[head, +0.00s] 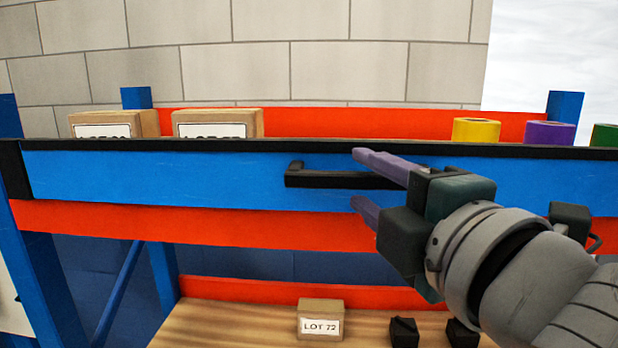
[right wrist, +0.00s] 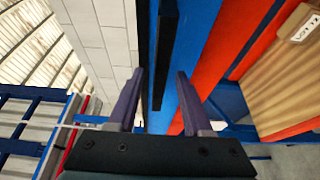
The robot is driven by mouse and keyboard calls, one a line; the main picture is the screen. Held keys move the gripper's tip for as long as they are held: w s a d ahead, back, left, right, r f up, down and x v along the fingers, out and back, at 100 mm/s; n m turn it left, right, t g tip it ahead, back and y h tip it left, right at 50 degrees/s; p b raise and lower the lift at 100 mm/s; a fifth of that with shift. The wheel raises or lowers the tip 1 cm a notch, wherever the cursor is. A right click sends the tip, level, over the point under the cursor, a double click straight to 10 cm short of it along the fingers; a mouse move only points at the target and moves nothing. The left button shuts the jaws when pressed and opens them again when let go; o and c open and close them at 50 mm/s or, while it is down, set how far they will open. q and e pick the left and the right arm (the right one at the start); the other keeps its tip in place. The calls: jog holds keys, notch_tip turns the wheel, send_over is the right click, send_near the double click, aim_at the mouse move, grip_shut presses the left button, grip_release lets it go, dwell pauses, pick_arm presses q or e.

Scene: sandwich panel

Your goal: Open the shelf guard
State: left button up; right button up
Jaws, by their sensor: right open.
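The shelf guard (head: 230,178) is a long blue panel with a black top edge, standing upright across the front of the shelf. A black bar handle (head: 325,179) is on its front face; its right part is hidden behind my gripper. My right gripper (head: 355,178) is open, with one purple finger above the handle's level and one below. In the right wrist view the handle (right wrist: 166,50) runs lengthwise between the two fingers (right wrist: 160,72), and the blue guard (right wrist: 195,40) lies beyond. I cannot tell whether the fingers touch the handle. My left gripper is not in view.
Cardboard boxes (head: 218,123) and yellow (head: 476,130) and purple (head: 549,135) cylinders stand behind the guard. A red beam (head: 180,222) runs below it. A small box labelled LOT 72 (head: 320,318) sits on the wooden lower shelf (head: 230,320).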

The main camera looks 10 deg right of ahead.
grip_shut()
dwell(1.4)
